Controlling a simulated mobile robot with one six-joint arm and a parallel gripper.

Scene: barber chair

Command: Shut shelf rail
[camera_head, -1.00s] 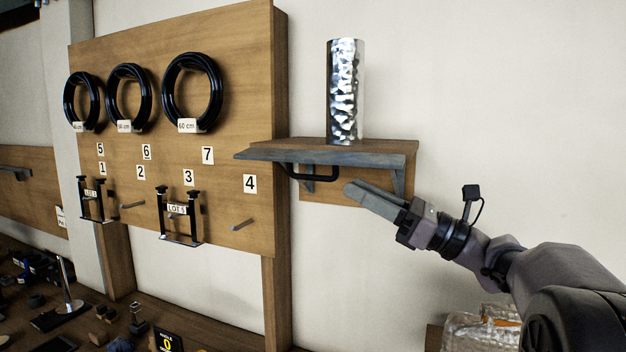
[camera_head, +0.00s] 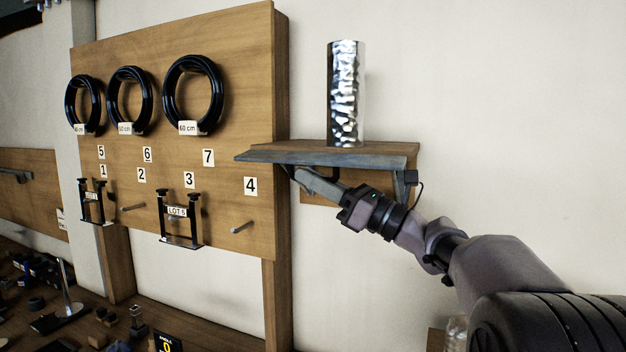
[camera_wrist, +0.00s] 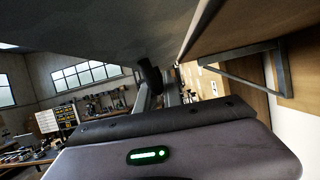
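The shelf rail (camera_head: 330,161) is a grey strip along the front of the wooden wall shelf (camera_head: 385,147). In the wrist view, its grey underside (camera_wrist: 110,32) fills the upper left. A black handle hangs under the rail; in the head view my gripper now mostly hides it. My gripper (camera_head: 300,175) is just below the rail at the handle. In the wrist view, its two fingers (camera_wrist: 158,92) stand apart, with the dark handle (camera_wrist: 150,74) at their tips. I cannot tell whether they touch it.
A shiny metal cylinder (camera_head: 345,95) stands upright on the shelf. A shelf bracket (camera_wrist: 245,52) is on the right in the wrist view. A wooden wall panel (camera_head: 232,80) with black coils and pegs stands left of the shelf. The wall to the right is bare.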

